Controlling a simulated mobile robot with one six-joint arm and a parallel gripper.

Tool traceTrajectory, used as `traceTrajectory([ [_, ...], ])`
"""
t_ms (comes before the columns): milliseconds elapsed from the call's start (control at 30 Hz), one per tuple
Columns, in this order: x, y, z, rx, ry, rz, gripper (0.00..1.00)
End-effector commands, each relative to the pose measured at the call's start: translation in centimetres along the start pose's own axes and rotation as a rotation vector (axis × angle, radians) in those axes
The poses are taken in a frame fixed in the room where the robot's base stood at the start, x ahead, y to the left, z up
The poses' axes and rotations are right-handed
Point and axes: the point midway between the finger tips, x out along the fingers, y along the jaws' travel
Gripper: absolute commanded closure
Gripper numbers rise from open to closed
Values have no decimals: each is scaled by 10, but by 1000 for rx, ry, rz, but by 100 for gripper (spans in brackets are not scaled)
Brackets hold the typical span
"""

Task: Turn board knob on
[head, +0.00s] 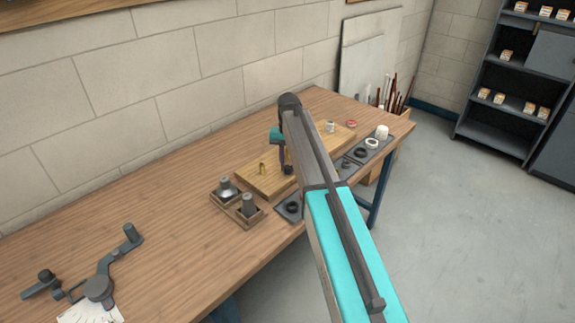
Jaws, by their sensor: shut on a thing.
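The wooden board (270,183) lies on the workbench, partly behind my arm. A small brass fitting (263,168) stands near its left end. A pale metal cylinder (330,127) and a small red, round piece (351,123) are at its right end; I cannot tell whether the red piece is a knob. My arm hides part of the board, and no knob can be clearly identified.
A wooden holder (237,210) with grey cone-shaped pieces stands in front of the board. Dark trays with rings and a white cap (381,131) line the bench's front edge. A grey jointed tool (99,288) lies at lower left. The bench's left middle is clear.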

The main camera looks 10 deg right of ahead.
Motion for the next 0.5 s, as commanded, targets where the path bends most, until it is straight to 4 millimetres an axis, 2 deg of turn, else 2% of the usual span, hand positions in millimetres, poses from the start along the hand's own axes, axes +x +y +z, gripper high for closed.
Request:
traceTrajectory([
  [433, 2, 0, 3, 14, -10, 3, 97],
  [467, 2, 0, 3, 14, -10, 3, 72],
  [500, 2, 0, 3, 14, -10, 3, 65],
])
